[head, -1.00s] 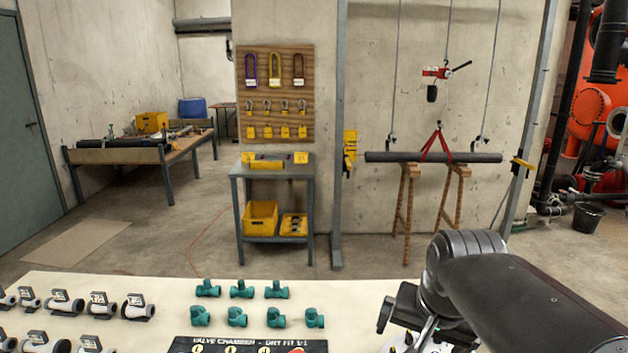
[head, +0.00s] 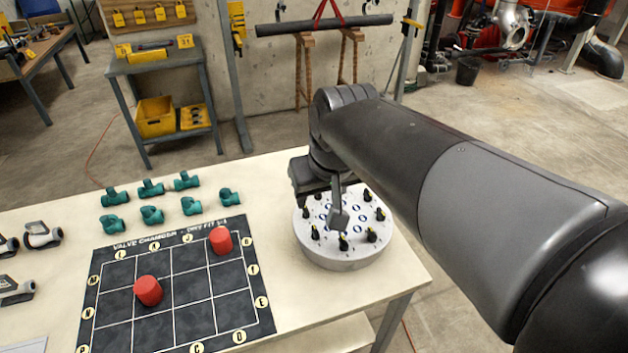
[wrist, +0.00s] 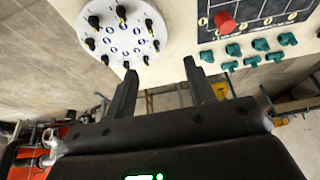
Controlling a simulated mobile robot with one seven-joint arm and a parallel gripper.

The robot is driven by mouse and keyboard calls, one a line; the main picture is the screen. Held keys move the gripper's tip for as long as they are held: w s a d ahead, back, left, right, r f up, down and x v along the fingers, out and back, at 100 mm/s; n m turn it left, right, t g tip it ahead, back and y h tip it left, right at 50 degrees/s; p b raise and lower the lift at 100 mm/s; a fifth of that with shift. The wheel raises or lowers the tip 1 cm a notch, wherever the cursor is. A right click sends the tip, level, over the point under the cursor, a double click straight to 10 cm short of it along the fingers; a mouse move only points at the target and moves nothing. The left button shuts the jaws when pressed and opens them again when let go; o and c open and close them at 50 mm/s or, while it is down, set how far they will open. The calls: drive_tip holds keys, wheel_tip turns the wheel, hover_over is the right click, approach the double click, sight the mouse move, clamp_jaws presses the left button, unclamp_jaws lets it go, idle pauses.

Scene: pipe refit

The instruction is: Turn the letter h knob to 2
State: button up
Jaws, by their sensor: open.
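A round white dial plate (head: 345,258) stands on the table, with several black knobs around its rim. The knobs have yellow marks, and blue rings sit further in on the plate. In the wrist view the plate (wrist: 127,52) is at the upper left. The letters beside the knobs are too small to read, so I cannot tell which knob is h or where it points. My gripper (head: 338,214) is over the plate in the head view and hides part of it. In the wrist view my gripper (wrist: 160,68) has its fingers apart with nothing between them.
A dark lettered grid board (head: 185,318) with two red cylinders (head: 148,290) (head: 220,240) lies left of the plate. Several green pipe tees (head: 152,213) stand behind it. The table's right edge (head: 412,250) is close to the plate.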

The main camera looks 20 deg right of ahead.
drive_tip(key=w+d, duration=0.1)
drive_tip(key=w, duration=0.3)
drive_tip(key=w+d+f+g, duration=0.1)
drive_tip(key=w, duration=0.3)
drive_tip(key=w+d+f+g, duration=0.1)
drive_tip(key=w, duration=0.3)
drive_tip(key=shift+d+f, duration=0.15)
drive_tip(key=shift+d, duration=0.1)
drive_tip(key=c, duration=0.3)
drive_tip(key=w+d+f+g, duration=0.2)
drive_tip(key=w+d+f, duration=0.3)
drive_tip(key=w+f, duration=0.5)
drive_tip(key=shift+c, duration=0.2)
drive_tip(key=f, duration=0.3)
drive_tip(key=w+f, duration=0.1)
drive_tip(key=f, duration=0.5)
drive_tip(key=shift+w+f, duration=0.3)
drive_tip(key=shift+f, duration=0.05)
clamp_jaws()
